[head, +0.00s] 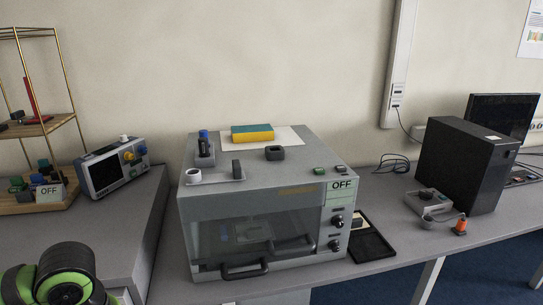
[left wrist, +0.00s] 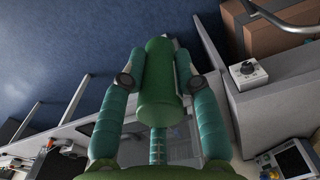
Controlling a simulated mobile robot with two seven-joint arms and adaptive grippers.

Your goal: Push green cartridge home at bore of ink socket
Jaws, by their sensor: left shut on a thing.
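The green cartridge (left wrist: 160,85) is held between the two teal fingers of my left gripper (left wrist: 158,82) in the left wrist view. The gripper is shut on it, well clear of any socket that I can make out. In the head view only part of my left arm shows at the lower left; the gripper and cartridge are out of that picture. I cannot tell which thing is the ink socket; a dark hollow block (head: 275,153) and a blue-capped stand (head: 204,148) are on top of the grey machine. My right gripper is in neither view.
The grey machine (head: 200,222) with a glass front stands mid-table. A sponge (head: 252,132) lies on top. A meter (head: 113,168) and wooden rack (head: 25,204) stand left. A black tray (head: 372,246) and black computer case (head: 460,165) are right. The front right table is clear.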

